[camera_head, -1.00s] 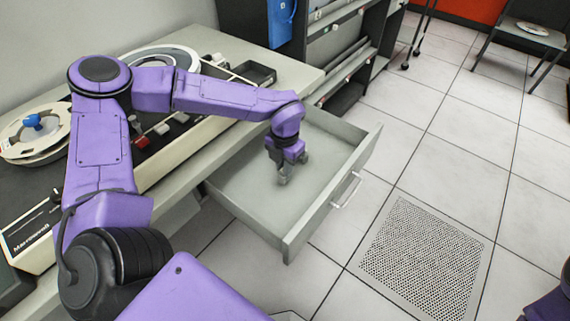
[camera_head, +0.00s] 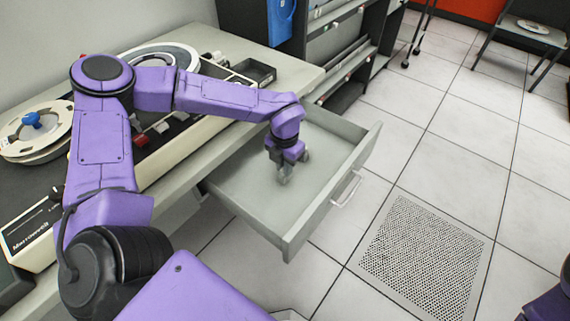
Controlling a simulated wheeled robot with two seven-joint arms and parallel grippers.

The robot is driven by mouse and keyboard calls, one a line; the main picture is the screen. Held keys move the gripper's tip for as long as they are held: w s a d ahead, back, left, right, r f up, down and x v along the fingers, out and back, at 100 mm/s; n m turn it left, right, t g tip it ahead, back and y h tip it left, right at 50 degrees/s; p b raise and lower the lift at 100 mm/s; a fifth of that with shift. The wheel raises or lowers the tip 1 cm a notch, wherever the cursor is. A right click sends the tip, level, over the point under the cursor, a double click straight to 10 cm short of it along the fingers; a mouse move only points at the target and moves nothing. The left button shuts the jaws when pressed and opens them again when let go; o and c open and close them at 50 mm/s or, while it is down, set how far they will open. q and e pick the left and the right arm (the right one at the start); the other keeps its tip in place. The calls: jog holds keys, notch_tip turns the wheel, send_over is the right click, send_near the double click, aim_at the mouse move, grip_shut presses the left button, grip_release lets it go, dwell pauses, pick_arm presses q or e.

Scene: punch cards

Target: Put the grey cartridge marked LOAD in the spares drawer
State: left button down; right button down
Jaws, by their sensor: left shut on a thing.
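The open drawer (camera_head: 235,178) sticks out from under the desk, with its bare grey floor showing. My left gripper (camera_head: 283,178) reaches down inside it, near the middle. It is shut on a small grey thing, likely the grey cartridge, which merges with the grey fingertips. No LOAD mark can be read, and I cannot tell whether the thing touches the drawer floor. My right gripper is out of view; only a bit of purple shows at the lower right corner.
The desk (camera_head: 300,76) carries a tape machine with reels (camera_head: 35,130) and a small dark open tray (camera_head: 252,72). The drawer's front panel has a handle (camera_head: 347,188). Dark shelving stands behind. The tiled floor to the right is mostly clear, with a perforated panel (camera_head: 423,255).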

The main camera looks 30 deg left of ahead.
pick_arm(q)
jog(key=shift+f+b, duration=0.4)
jog(key=shift+f, duration=0.3)
jog(key=c, duration=1)
grip_release()
jog(key=shift+c, duration=1)
notch_tip(320, 180, up, 8)
jog(key=p, duration=0.7)
jog(key=shift+p, duration=0.35)
